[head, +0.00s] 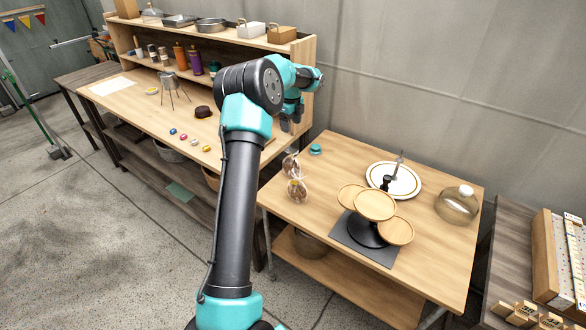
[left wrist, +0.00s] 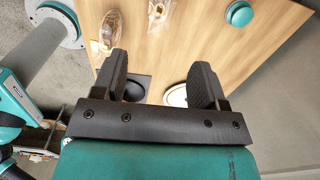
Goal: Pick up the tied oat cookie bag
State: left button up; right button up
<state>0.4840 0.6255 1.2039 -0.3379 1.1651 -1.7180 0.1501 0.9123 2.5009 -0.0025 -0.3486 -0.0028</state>
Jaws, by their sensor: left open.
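Two small clear bags with brown contents stand close together near the left edge of the light wooden table (head: 340,240). The front bag (head: 297,190) shows a yellow-orange spot; the back bag (head: 290,163) is partly behind it. I cannot tell which one holds oat cookies. In the left wrist view, one bag (left wrist: 108,32) lies beyond the left finger and another (left wrist: 158,16) is cut by the top edge. My left gripper (head: 291,120) is open and empty, above and behind the bags; its fingers also show in the left wrist view (left wrist: 158,85). My right gripper is out of view.
A teal round object (head: 315,149) stands beside the bags. A tiered stand (head: 375,206), a white plate (head: 408,190) and a glass dome (head: 457,205) occupy the table's middle and right. A shelved bench (head: 130,97) stands at the left.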

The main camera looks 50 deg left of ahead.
aim_at(292, 158)
pick_arm(q)
notch_tip(292, 158, down, 12)
jog(key=shift+f, duration=0.15)
dwell(0.4)
jog(key=shift+d+f, duration=0.2)
jog(key=shift+f, duration=2.35)
jog(key=c, duration=0.8)
jog(key=shift+o, duration=0.2)
jog(key=shift+r, duration=0.15)
notch_tip(292, 158, up, 10)
jog(key=shift+f, duration=0.15)
